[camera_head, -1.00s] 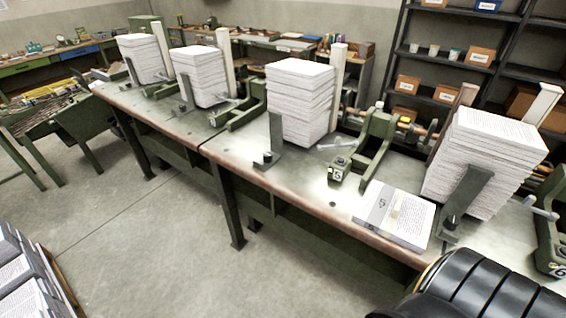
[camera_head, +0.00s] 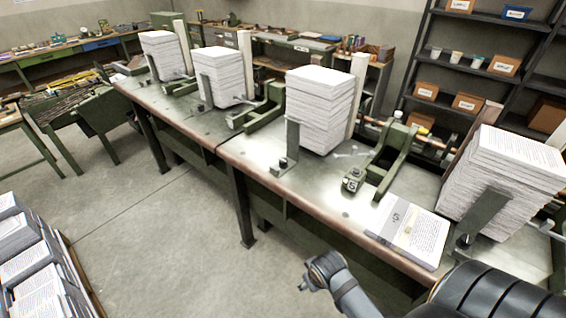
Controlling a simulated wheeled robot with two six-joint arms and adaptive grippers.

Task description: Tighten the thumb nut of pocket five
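I cannot tell which nut belongs to pocket five. My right gripper (camera_head: 318,272) shows over the floor in front of the bench, touching nothing; its fingers are unclear. My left gripper is not in view.
A printed booklet (camera_head: 408,231) lies flat at the bench's front edge, between block five and the right stack. Green arm brackets (camera_head: 394,160) stand behind the block. More stacks (camera_head: 217,77) stand farther left. Piles of sheets (camera_head: 28,262) are at lower left. Floor before the bench is clear.

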